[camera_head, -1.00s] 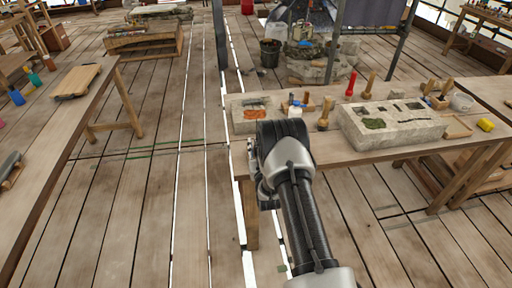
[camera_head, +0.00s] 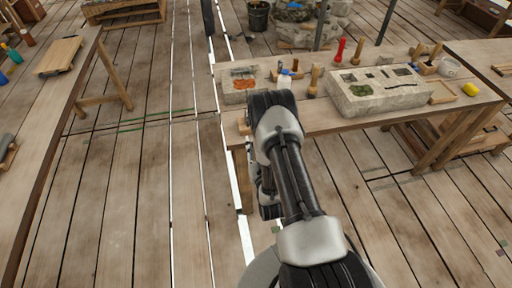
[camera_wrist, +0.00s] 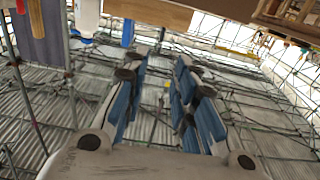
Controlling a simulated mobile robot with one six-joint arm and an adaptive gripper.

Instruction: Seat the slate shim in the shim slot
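My gripper (camera_wrist: 163,92) shows in the wrist view with its two blue-padded fingers apart and nothing between them. In the head view my arm hides most of it, off the near left corner of the workbench. A pale stone block (camera_head: 352,105) with several dark recesses in its top lies on that bench, to the right of my arm. I cannot tell which recess is the shim slot. I cannot make out the slate shim for certain in either view.
The workbench (camera_head: 330,122) also bears a smaller stone slab (camera_head: 240,98) with an orange patch, a red bottle (camera_head: 340,50), wooden-handled tools and a yellow object (camera_head: 471,90). Another bench (camera_head: 50,95) stands at the left with a wooden board (camera_head: 58,56). Open plank floor lies between them.

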